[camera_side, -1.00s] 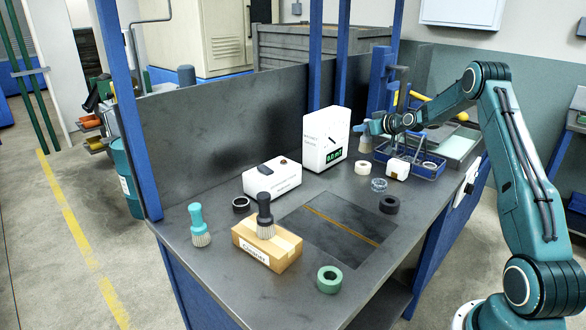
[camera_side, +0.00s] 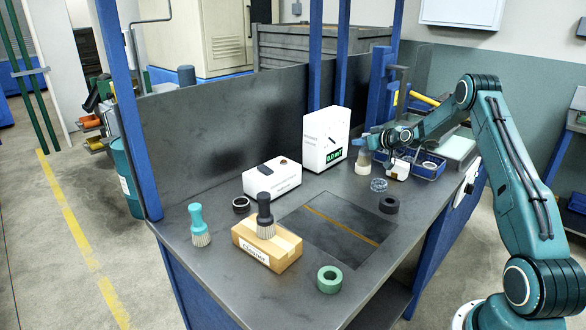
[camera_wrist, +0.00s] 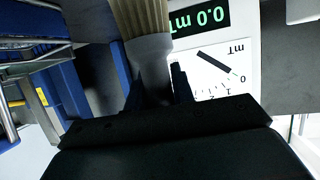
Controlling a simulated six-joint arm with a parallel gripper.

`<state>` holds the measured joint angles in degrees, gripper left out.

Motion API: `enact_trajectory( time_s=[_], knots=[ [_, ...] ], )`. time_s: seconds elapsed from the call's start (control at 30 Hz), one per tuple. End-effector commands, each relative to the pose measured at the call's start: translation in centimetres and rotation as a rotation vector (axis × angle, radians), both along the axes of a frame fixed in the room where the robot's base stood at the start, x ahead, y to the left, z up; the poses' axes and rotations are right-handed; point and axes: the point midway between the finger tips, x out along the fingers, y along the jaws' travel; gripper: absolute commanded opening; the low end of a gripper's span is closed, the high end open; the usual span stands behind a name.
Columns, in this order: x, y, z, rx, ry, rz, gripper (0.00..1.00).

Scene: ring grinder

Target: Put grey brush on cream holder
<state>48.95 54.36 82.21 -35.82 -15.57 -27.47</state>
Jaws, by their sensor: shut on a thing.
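My gripper (camera_wrist: 154,88) is shut on the grey brush (camera_wrist: 150,50); its pale bristles point away from the jaws in the wrist view. In the side view my gripper (camera_side: 376,140) is at the back of the bench, by the white gauge. The held brush is small there and overlaps the cream ring behind or below it; I cannot tell whether they touch.
A teal brush (camera_side: 198,226) stands left of the block. A green ring (camera_side: 329,279), a dark ring (camera_side: 389,204) and a clear ring (camera_side: 379,185) lie on the bench. A white gauge (camera_side: 323,140) and a white box (camera_side: 272,180) stand behind. The dark mat (camera_side: 335,228) is clear.

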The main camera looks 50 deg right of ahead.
Motion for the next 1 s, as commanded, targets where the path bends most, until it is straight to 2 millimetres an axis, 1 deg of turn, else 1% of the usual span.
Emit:
enact_trajectory(
  time_s=[0.23, 0.27, 0.33, 0.37, 0.77, 1.0],
  knots=[
    [0.0, 0.0, -0.3, 0.000, -0.001, 0.000, 0.00],
    [0.0, 0.0, -0.2, 0.000, 0.000, 0.000, 0.30],
    [0.0, 0.0, -0.2, 0.000, 0.000, 0.000, 0.44],
    [0.0, 0.0, -0.2, 0.000, 0.000, 0.000, 0.46],
    [0.0, 0.0, 0.1, 0.000, 0.000, 0.000, 0.46],
    [-1.2, 0.2, 0.6, 0.000, 0.000, -0.002, 0.46]
  ],
)
